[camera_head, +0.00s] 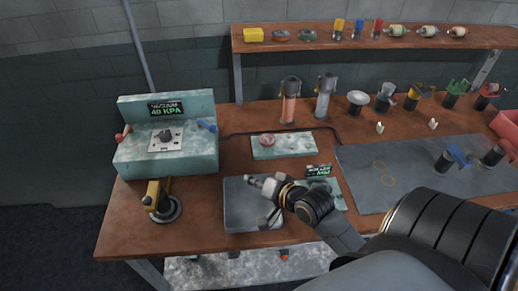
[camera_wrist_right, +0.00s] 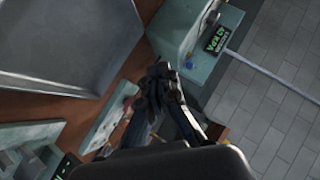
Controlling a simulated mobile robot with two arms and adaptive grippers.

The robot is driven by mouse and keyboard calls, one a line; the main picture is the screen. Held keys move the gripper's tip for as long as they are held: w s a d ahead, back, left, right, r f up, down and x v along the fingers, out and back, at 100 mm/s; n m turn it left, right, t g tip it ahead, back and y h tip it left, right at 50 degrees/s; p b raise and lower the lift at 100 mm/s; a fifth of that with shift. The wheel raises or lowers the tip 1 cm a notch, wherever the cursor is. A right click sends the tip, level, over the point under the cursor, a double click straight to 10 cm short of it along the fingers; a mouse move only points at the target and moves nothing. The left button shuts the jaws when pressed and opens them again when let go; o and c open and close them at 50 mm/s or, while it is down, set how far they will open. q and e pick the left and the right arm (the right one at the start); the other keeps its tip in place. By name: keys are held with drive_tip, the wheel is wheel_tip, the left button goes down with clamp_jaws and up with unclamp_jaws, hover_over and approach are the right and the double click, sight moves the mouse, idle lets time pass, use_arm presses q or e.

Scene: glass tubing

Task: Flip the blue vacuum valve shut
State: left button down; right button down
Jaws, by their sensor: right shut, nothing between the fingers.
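The blue vacuum valve (camera_head: 206,126) is a small blue lever at the right end of the teal vacuum box (camera_head: 190,155), whose display (camera_head: 166,109) reads vacuum 40 kPa. A red lever (camera_head: 122,133) sits at the box's left end. My right gripper (camera_head: 256,181) is shut and empty above the grey tray, to the right of and nearer than the blue valve, clearly apart from it. My left gripper is not in view.
The grey tray (camera_head: 238,212) lies under my right gripper. A yellow-handled tool (camera_head: 153,194) stands in front of the box. A pale teal plate (camera_head: 295,152) lies behind the tray. Two upright cylinders, one of them (camera_head: 290,105), stand at the back below a shelf (camera_head: 380,43).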

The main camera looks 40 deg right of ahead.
drive_tip(key=s+a+f+n+g, duration=0.1)
drive_tip(key=s+f, duration=0.1)
drive_tip(key=s+a+f+n+g, duration=0.1)
drive_tip(key=s+a+n+g, duration=0.1)
drive_tip(key=s, duration=0.1)
drive_tip(key=s+a+f+n+g, duration=0.1)
drive_tip(key=s+a+f+n, duration=0.1)
drive_tip(key=s, duration=0.1)
drive_tip(key=shift+a+f, duration=0.25)
drive_tip(key=shift+f, duration=0.05)
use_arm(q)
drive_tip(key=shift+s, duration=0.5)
use_arm(e)
drive_tip(key=shift+s+a+f+n+g, duration=0.25)
drive_tip(key=shift+s+f+n+g, duration=0.2)
drive_tip(key=shift+s+n+g, duration=0.2)
